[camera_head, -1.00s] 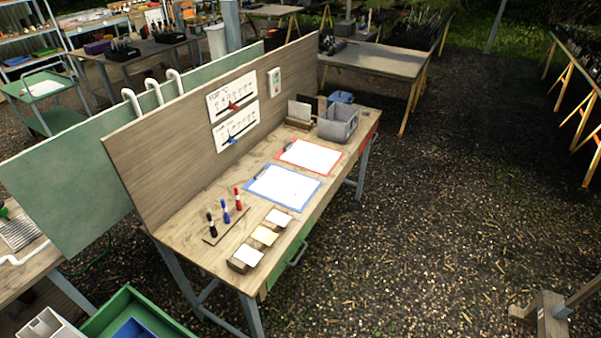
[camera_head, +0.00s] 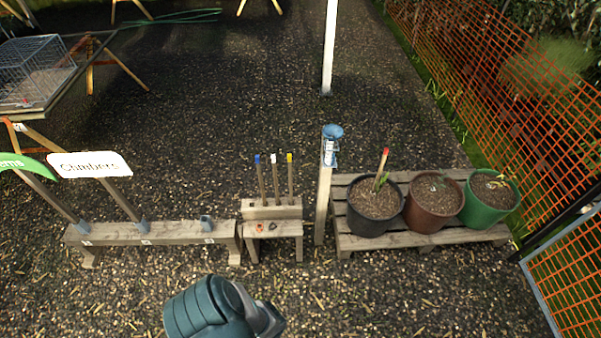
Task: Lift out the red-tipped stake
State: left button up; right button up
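The red-tipped stake (camera_head: 382,168) stands, leaning slightly, in the soil of a black pot (camera_head: 374,228) with a small green plant beside it. The black pot sits at the left end of a wooden slatted pallet (camera_head: 420,241). The stake's lower end is hidden in the soil and behind leaves. Neither of my grippers shows in this view.
A brown pot (camera_head: 432,216) and a green pot (camera_head: 488,215) share the pallet. A post with a blue-topped gauge (camera_head: 331,150) stands left of it. A wooden rack (camera_head: 271,211) holds blue-, white- and yellow-tipped stakes. Orange mesh fencing (camera_head: 490,85) runs along the right. Gravel lies in front.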

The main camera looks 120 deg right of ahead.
aim_at(386, 149)
jog(key=z, duration=2.35)
jog(key=l+z, duration=0.2)
jog(key=z, duration=0.2)
jog(key=l+z, duration=0.2)
jog(key=z, duration=0.2)
jog(key=i+l+z, duration=0.1)
jog(key=z, duration=0.3)
jog(key=i+l+z, duration=0.1)
jog(key=l+z, duration=0.15)
jog(key=z, duration=0.15)
jog(key=i+l+z, duration=0.1)
jog(key=z, duration=0.3)
